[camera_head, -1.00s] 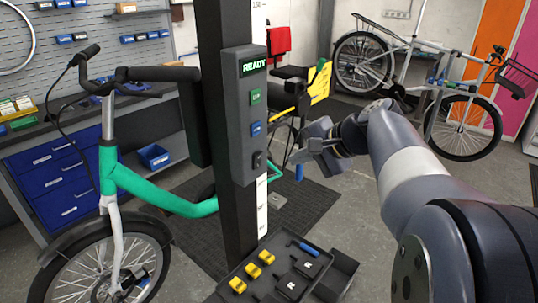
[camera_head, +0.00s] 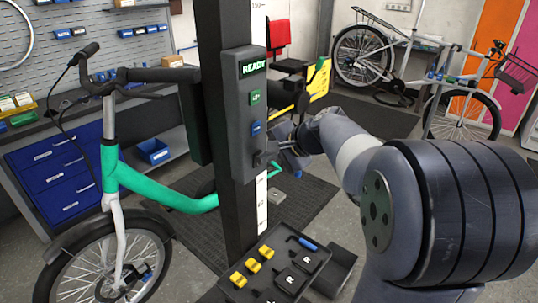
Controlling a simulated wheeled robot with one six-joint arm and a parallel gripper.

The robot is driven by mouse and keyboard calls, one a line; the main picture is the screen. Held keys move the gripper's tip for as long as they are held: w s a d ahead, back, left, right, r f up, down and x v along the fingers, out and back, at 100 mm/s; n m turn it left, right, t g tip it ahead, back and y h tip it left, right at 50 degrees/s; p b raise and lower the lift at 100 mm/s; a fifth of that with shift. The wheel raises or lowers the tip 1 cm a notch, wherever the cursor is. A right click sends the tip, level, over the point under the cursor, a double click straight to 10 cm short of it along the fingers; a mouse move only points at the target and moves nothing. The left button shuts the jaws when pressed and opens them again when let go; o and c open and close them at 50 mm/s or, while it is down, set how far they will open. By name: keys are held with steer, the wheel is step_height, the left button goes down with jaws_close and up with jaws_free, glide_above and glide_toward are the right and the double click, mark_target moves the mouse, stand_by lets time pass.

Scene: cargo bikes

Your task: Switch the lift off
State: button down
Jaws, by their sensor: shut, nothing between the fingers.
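The lift's grey control box (camera_head: 247,140) is fixed to the dark lift column (camera_head: 224,60). Its display (camera_head: 254,67) reads READY in green. Below it are a green button (camera_head: 254,97), a blue button (camera_head: 256,128) and a dark switch (camera_head: 259,159) at the bottom. My gripper (camera_head: 276,152) is shut and empty, coming in from the right with its tips at the height of the dark switch. The tips partly cover the switch's right side. I cannot tell whether they touch it, nor which way the switch is set.
A green bike (camera_head: 150,188) stands at the left, its frame passing behind the column. A black tray (camera_head: 318,262) below the box holds yellow pieces, dark pieces marked R and a blue-handled tool. A white bike (camera_head: 440,75) stands at the back right. Dark mats cover part of the floor.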

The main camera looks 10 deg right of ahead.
steer(key=shift+w+a+r, duration=0.2)
steer(key=shift+w, duration=0.05)
steer(key=shift+r, duration=0.1)
steer(key=shift+r+p, duration=0.7)
